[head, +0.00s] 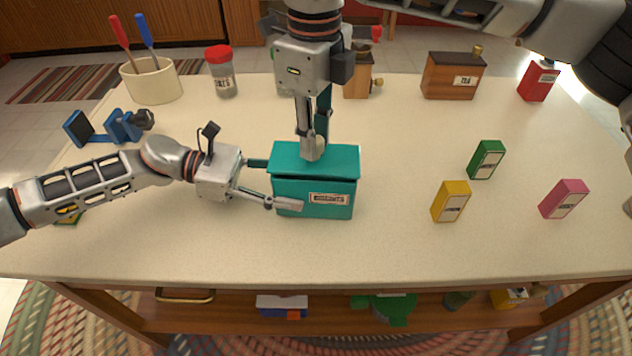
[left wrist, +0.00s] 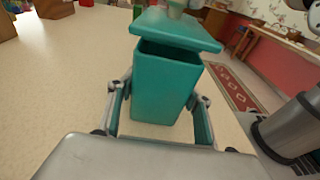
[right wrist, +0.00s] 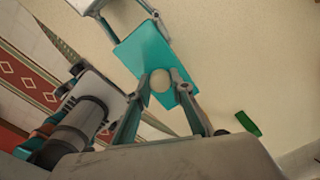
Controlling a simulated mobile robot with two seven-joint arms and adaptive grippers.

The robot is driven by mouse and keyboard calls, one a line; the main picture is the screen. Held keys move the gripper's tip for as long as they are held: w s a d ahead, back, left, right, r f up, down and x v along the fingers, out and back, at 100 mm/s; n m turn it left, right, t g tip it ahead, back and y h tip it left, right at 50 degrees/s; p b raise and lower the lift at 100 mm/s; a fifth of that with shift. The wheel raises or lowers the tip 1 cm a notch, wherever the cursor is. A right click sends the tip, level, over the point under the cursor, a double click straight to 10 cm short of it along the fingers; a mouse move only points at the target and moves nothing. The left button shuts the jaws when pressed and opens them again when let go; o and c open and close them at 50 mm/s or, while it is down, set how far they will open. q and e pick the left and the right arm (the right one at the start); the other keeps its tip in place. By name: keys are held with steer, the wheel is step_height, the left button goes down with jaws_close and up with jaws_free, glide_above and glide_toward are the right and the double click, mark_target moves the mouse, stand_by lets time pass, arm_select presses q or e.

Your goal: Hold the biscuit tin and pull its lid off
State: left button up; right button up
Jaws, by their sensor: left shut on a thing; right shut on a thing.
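The teal biscuit tin (head: 315,205) stands on the table with its label facing the front. My left gripper (head: 283,186) is shut on the tin's body from the left, one finger along the front and one behind; the left wrist view shows the body (left wrist: 165,90) between the fingers. The teal lid (head: 340,160) sits slightly raised and tilted; a dark gap shows under it in the left wrist view (left wrist: 178,27). My right gripper (head: 313,150) is above the lid, shut on its pale round knob (right wrist: 160,80). The fingers partly hide the knob in the head view.
Green (head: 486,160), yellow (head: 450,201) and pink (head: 564,199) boxes stand to the right. The table (head: 400,250) is clear in front.

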steer(key=shift+r, duration=1.8)
arm_select(q)
steer(key=o, duration=1.1)
steer(key=shift+o, duration=0.2)
steer(key=v, duration=1.2)
steer(key=shift+r, duration=0.1)
